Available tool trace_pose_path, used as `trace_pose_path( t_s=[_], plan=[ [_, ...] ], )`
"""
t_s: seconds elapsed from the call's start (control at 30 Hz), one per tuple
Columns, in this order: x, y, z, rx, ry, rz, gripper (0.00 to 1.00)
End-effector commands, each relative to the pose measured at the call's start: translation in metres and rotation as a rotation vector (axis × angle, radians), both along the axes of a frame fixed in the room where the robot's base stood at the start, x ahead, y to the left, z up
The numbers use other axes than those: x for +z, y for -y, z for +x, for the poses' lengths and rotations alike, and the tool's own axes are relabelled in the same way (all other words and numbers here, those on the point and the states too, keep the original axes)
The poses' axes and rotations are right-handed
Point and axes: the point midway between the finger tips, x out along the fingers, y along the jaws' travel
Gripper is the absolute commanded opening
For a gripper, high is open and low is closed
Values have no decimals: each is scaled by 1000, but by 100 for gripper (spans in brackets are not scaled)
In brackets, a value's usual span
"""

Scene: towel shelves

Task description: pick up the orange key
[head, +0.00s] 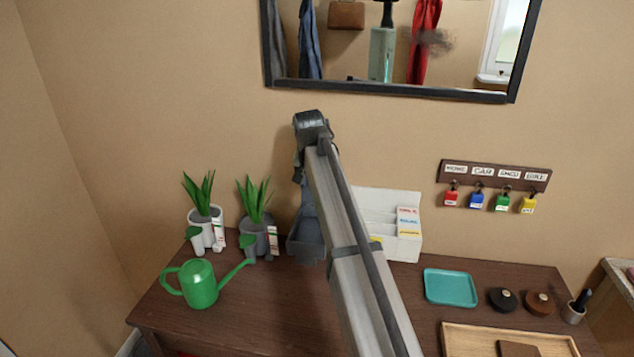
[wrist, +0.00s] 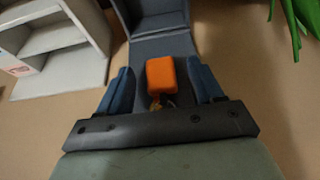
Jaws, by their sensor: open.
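The orange key (wrist: 161,75) has a rounded orange fob with small metal parts at its lower end in the wrist view. It lies in front of the panel of a dark grey holder (wrist: 163,22). My gripper (wrist: 162,86) is open, with one blue finger on each side of the fob and a visible gap on both sides. I cannot tell how deep the key sits between the fingers. In the head view the holder (head: 306,242) stands on the table below my wrist. There my arm hides the key, and the fingers cannot be made out.
A white organizer (head: 403,245) stands right of the holder. Two potted plants (head: 203,215) and a green watering can (head: 198,284) are left. A key rack (head: 495,175) with several coloured tags hangs on the wall. A teal tray (head: 451,287) lies at right. A mirror (head: 390,90) hangs above.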

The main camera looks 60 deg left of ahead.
Motion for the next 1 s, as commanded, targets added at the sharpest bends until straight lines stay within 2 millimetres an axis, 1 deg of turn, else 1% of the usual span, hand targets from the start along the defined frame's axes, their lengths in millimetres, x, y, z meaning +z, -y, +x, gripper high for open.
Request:
trace_pose_path(
  t_s=[0.03,0.1,0.3,0.87,0.9,1.0],
  plan=[
    [-5,-1,2,0,-1,-1,66],
    [-9,-3,3,0,-1,-1,66],
    [-9,-3,3,0,0,0,66],
    [-8,-2,3,0,0,0,12],
    [-8,-2,2,0,0,0,11],
    [-8,-2,2,0,0,0,11]
  ],
)
